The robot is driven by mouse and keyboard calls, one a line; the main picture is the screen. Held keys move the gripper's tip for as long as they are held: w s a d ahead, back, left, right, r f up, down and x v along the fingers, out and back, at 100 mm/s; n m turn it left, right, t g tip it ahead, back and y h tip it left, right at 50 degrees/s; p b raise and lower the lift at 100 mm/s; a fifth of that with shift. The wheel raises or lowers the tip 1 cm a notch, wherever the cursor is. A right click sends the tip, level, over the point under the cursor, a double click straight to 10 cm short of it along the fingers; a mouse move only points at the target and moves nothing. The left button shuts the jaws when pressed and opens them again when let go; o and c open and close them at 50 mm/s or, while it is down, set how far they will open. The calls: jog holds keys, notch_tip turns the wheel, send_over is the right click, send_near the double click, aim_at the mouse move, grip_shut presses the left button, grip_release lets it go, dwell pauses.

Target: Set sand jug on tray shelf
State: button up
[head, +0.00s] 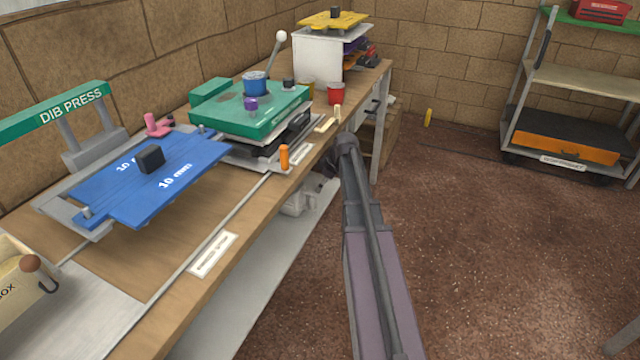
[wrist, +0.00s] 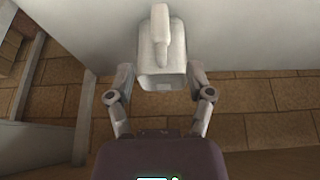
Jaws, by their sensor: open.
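A pale grey-white jug-like object with a raised handle (wrist: 160,62) shows in the wrist view, between and just beyond my fingers; I take it to be the sand jug. My gripper (wrist: 161,88) is open, with one finger on each side of it. Clear gaps show between the fingers and its sides. In the head view my gripper is mostly hidden behind my arm at the bench's front edge. White items (head: 297,201) sit under the bench there, partly covered. I cannot tell which surface is the tray shelf; a pale lower shelf (head: 272,285) runs under the bench.
The wooden bench (head: 190,318) carries a blue press plate (head: 190,165), a green press (head: 225,112), a red cup (head: 335,93) and an orange peg (head: 284,157). A wheeled rack (head: 575,82) stands at right. The brown floor (head: 480,230) between is clear.

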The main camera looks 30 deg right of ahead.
jog(key=shift+p+v, duration=0.65)
jog(key=shift+v, duration=0.35)
